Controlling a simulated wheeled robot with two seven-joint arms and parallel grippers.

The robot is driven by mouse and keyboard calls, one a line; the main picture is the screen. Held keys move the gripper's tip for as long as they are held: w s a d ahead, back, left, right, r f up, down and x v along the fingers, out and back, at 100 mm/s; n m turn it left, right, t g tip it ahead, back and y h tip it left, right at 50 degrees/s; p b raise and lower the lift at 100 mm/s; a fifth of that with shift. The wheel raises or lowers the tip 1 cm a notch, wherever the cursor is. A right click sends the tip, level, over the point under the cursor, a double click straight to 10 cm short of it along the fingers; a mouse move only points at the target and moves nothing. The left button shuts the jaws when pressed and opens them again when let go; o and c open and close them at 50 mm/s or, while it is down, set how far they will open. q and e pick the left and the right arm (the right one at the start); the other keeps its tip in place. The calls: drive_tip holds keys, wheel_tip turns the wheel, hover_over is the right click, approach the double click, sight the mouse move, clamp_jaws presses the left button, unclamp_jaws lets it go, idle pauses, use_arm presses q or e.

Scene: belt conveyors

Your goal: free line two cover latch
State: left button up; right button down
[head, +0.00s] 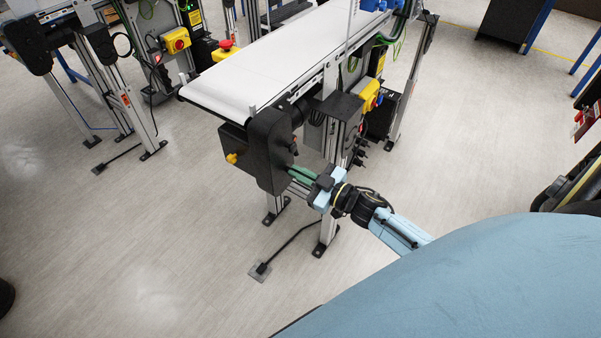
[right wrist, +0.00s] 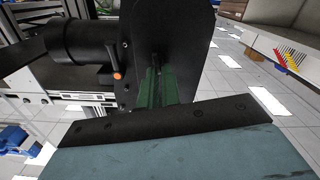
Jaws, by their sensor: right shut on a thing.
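The black rounded cover (head: 268,150) stands at the near end of the white belt conveyor (head: 270,66). It fills the upper middle of the right wrist view (right wrist: 180,35). My right gripper (head: 297,173) reaches the cover's right-hand face with its green fingers, which also show in the right wrist view (right wrist: 157,75). They are shut on a small part at that face, which I take to be the cover latch; the fingers hide it. A small orange-red spot (right wrist: 117,75) shows beside them. My left gripper is not in view.
A yellow switch box (head: 369,94) and black boxes hang on the conveyor frame just beyond my right gripper. Metal legs (head: 328,232) and a floor cable lie below. Another conveyor (head: 40,18) stands at the far left. The floor at the left front is clear.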

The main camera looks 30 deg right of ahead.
drive_tip(key=n, duration=0.3)
drive_tip(key=n+b, duration=0.1)
drive_tip(key=n, duration=0.1)
drive_tip(key=shift+s+a+f+n, duration=0.15)
drive_tip(key=shift+a+f+n, duration=0.1)
drive_tip(key=shift+n, duration=0.05)
drive_tip(key=n, duration=0.1)
drive_tip(key=n+b, duration=0.1)
drive_tip(key=n, duration=0.3)
drive_tip(key=shift+a+f, duration=0.15)
drive_tip(key=shift+f, duration=0.1)
drive_tip(key=shift+f+n+b, duration=0.1)
drive_tip(key=shift+n+b, duration=0.4)
drive_tip(key=shift+n, duration=0.3)
drive_tip(key=shift+n+b, duration=0.3)
drive_tip(key=shift+n, duration=0.5)
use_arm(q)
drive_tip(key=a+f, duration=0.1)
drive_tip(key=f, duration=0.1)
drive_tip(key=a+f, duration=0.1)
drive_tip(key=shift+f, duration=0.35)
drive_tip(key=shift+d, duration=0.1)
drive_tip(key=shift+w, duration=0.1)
use_arm(e)
drive_tip(key=c, duration=1.6)
unclamp_jaws()
